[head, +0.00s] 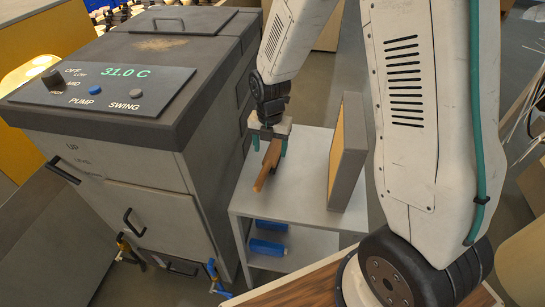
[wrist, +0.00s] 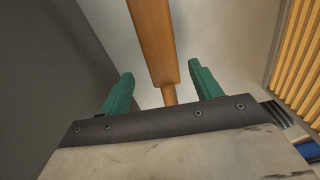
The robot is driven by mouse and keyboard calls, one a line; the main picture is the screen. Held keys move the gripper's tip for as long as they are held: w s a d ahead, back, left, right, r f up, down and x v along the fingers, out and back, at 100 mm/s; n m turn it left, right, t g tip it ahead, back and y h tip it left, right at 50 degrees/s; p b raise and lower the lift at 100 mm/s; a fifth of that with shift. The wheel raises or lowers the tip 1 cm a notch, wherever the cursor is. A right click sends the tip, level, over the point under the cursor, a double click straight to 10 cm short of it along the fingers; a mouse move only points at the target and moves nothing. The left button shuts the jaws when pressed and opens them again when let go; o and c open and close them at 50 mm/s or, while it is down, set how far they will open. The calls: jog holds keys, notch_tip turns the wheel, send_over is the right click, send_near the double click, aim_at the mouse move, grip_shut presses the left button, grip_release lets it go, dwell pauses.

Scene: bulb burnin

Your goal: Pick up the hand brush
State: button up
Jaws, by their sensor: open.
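The hand brush (head: 266,170) has a brown wooden body and lies on the light grey top of a small shelf unit (head: 292,200). In the wrist view the brush (wrist: 153,42) runs from the top edge down to a thinner neck between the fingers. My gripper (head: 269,145) is over the brush's far end, its green fingers apart on either side of it. In the wrist view the gripper (wrist: 160,92) is open, with a gap on both sides of the wood. Whether the brush's bristles face down is hidden.
A large grey machine (head: 120,130) with a 31.0 C display stands close on the left. An upright framed panel (head: 346,150) stands on the shelf top to the right. Blue rolls (head: 268,247) lie on the lower shelf. The shelf top's front part is clear.

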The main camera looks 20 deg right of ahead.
aim_at(271, 155)
notch_tip(271, 155, down, 5)
jog(key=shift+s+d+r, duration=0.1)
jog(key=shift+s, duration=0.05)
jog(key=c, duration=1.1)
jog(key=shift+c, duration=0.2)
jog(key=shift+r, duration=0.1)
jog(key=shift+r, duration=0.65)
notch_tip(271, 155, up, 2)
jog(key=shift+s+r, duration=0.1)
jog(key=s+a, duration=0.6)
jog(key=a, duration=0.1)
jog(key=s+a+r, duration=0.1)
jog(key=s+a, duration=0.2)
jog(key=a, duration=0.1)
jog(key=shift+s+a, duration=0.15)
jog(key=shift+a, duration=0.1)
jog(key=shift+s+a+r, duration=0.1)
jog(key=shift+s+a, duration=0.25)
jog(key=shift+a, duration=0.05)
